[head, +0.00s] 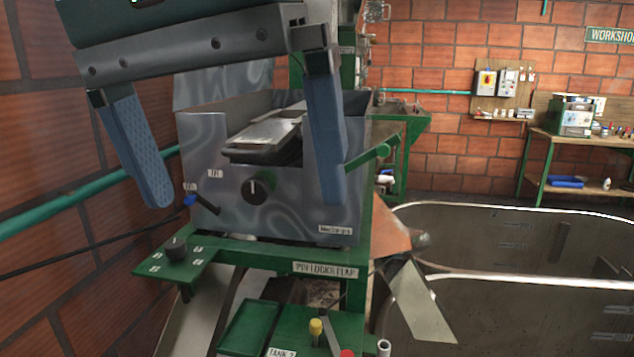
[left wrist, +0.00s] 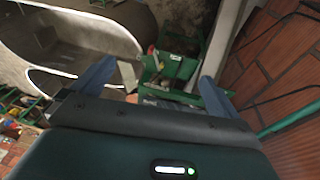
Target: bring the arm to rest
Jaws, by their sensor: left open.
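My left gripper (head: 243,190) is large in the upper left of the head view. Its two blue fingers are wide apart, with nothing between them. It hangs in front of a grey metal machine housing (head: 285,215) with a dark knob, and hides part of it. In the left wrist view the same gripper (left wrist: 152,80) is open, its fingers pointing toward green machine parts (left wrist: 172,65). I cannot tell whether a finger touches the housing. My right gripper is in neither view.
A green bracket with a dial (head: 176,248) and a green ledge labelled "PIN LOCKS FLAP" (head: 325,269) lie below the housing. A large metal tank (head: 500,250) stands at right. A brick wall (head: 60,130) with a green pipe (head: 60,203) is close at left. A workbench (head: 570,138) stands far right.

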